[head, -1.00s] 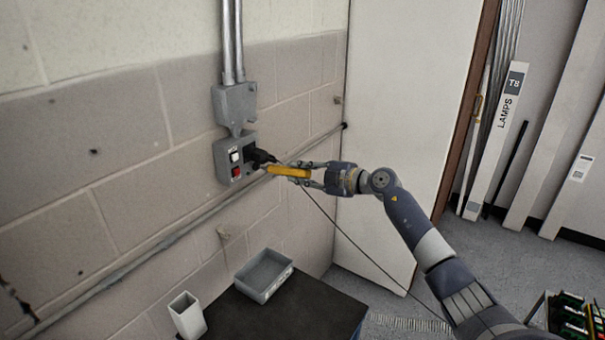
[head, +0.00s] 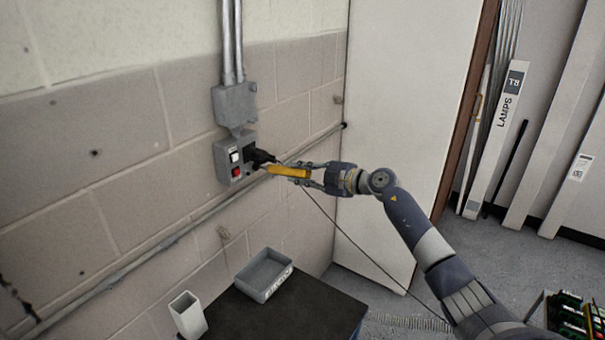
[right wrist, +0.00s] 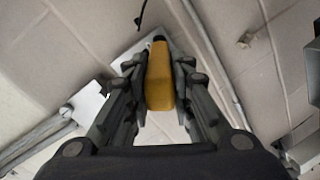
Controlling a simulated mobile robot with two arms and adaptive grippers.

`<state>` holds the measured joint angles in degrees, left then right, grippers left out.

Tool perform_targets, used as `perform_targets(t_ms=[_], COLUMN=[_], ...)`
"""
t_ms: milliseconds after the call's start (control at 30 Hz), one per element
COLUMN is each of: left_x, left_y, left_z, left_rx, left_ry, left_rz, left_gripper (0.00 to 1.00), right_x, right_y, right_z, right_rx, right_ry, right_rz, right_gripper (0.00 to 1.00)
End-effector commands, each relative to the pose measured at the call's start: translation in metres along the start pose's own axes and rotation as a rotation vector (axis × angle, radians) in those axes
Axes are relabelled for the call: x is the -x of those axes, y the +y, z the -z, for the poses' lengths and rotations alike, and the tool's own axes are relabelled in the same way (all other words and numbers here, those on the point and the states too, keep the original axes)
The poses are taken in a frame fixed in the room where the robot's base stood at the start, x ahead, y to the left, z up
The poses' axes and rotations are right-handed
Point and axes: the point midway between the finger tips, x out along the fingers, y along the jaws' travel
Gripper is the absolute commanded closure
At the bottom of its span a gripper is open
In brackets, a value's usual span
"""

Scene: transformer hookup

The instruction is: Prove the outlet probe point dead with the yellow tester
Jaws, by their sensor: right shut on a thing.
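The yellow tester (head: 288,171) is held out level toward the grey outlet box (head: 222,160) on the block wall. It also shows upright between the fingers in the right wrist view (right wrist: 160,80). My right gripper (head: 306,173) is shut on the tester, to the right of the box. The tester's left end is close to the black plug (head: 261,157) at the box's right side; I cannot tell whether it touches anything. The box front has a white switch (head: 235,155) above a red one (head: 237,171). The probe point itself cannot be made out. My left gripper is out of view.
Conduits (head: 232,45) run down to a junction box (head: 235,104) above the outlet. A dark cable (head: 350,238) hangs below the gripper. Below stands a dark table (head: 315,306) with a grey tray (head: 264,290) and a white open holder (head: 188,315). A white door (head: 405,100) is behind my arm.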

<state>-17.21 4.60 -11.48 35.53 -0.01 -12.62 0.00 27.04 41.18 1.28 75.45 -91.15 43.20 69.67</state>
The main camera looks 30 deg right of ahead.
Motion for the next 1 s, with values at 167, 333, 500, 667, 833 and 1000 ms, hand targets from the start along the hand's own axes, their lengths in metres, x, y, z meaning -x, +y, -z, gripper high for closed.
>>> perform_targets(t_ms=[167,333,500,667,833,1000], left_x=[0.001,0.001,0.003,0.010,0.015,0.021], left_y=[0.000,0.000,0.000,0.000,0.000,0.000], left_z=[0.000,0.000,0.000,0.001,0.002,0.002], left_rx=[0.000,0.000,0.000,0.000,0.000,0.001], left_ry=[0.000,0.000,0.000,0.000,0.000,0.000], left_rz=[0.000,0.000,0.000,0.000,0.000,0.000], left_gripper=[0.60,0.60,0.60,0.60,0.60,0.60], right_x=[0.000,0.000,0.003,0.015,0.029,0.042], right_y=[0.001,0.001,0.001,-0.001,-0.004,-0.006], right_z=[0.001,0.001,0.000,-0.001,-0.002,-0.004], right_rx=[0.000,0.000,-0.001,-0.001,0.000,-0.001], right_ry=[0.001,0.001,-0.001,-0.001,-0.001,-0.001], right_rz=[-0.003,-0.003,-0.002,0.000,0.001,0.000], right_gripper=[1.00,1.00,1.00,1.00,1.00,1.00])
